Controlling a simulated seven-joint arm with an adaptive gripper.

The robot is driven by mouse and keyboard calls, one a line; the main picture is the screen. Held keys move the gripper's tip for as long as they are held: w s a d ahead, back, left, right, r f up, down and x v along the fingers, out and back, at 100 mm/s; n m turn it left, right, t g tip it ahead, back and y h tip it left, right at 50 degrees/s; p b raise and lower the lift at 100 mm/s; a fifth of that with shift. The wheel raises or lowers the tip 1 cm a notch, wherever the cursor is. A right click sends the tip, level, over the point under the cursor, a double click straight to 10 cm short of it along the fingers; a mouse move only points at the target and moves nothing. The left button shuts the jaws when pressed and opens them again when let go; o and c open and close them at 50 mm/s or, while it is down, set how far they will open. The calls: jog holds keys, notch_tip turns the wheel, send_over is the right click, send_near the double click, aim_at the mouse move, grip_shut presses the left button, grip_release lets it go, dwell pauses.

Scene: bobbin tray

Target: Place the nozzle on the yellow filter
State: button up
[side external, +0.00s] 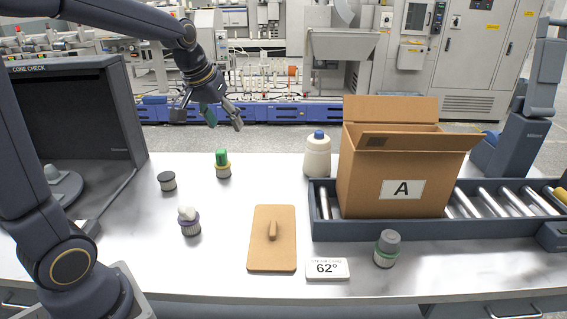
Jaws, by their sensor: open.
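The yellow filter (223,171) is a short cylinder with a yellow band, upright at the back left of the table. A green upright piece (221,157), which may be the nozzle, stands on top of it. The small size leaves its exact shape and seating unclear. My gripper (224,121) is open, tilted down, and in the air above and apart from the green piece. No held object can be made out between its fingers.
A dark grey cylinder (167,181), a purple-banded one with a white top (189,226) and a green-banded one with a grey top (386,250) stand around. A brown board (260,257), white bottle (317,158), sign (326,269), conveyor (330,231) and carton (375,195) occupy the middle and right.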

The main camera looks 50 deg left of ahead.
jog(key=s+d+m, duration=0.2)
jog(key=s+d, duration=0.4)
jog(key=s, duration=0.2)
jog(key=s+d+f+m+h, duration=0.1)
jog(key=s+d+m, duration=0.1)
jog(key=s+d, duration=0.4)
jog(key=s, duration=0.3)
jog(key=shift+s+m+t, duration=0.15)
jog(key=shift+m+t, duration=0.25)
jog(key=shift+d, duration=0.1)
